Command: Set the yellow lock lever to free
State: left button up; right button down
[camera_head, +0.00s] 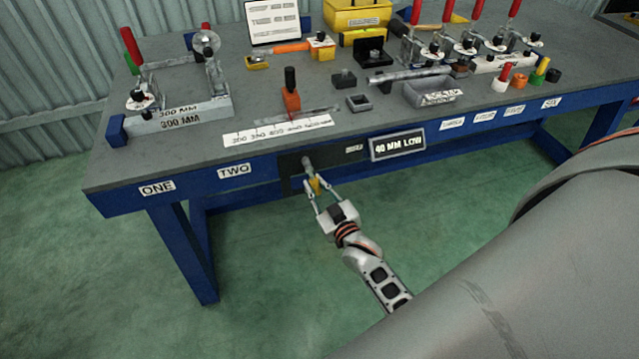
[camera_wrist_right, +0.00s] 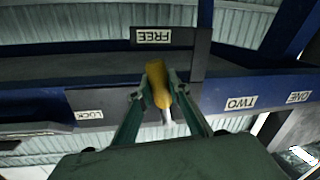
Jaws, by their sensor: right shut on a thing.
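The yellow lock lever (camera_head: 316,185) sits on a dark panel (camera_head: 291,168) on the front of the blue bench. My right gripper (camera_head: 312,187) reaches up to it from below and is shut on it. In the right wrist view the lever (camera_wrist_right: 157,84) is between the two fingertips (camera_wrist_right: 158,95), with a pale metal stem showing at its lower end. That view appears upside down. It shows a FREE label (camera_wrist_right: 153,36) above the lever and a LOCK label (camera_wrist_right: 89,115) to its left. My left gripper is not in view.
A display reading "40 MM LOW" (camera_head: 398,145) is on the bench front, right of the lever. The grey bench top (camera_head: 215,140) holds clamps, a scale strip (camera_head: 277,128) and small blocks. Open green floor (camera_head: 260,260) lies below the bench.

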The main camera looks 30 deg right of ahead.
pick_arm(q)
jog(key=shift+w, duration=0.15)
pick_arm(e)
jog(key=shift+w+a+m, duration=0.1)
jog(key=shift+a+m, duration=0.1)
jog(key=shift+m, duration=0.1)
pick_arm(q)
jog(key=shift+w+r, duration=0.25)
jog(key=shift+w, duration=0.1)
pick_arm(e)
jog(key=c, duration=1.9)
grip_release()
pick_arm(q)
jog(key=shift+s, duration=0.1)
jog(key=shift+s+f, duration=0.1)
pick_arm(e)
jog(key=s, duration=0.8)
jog(key=s+a, duration=0.1)
jog(key=s, duration=0.3)
jog(key=shift+r, duration=0.15)
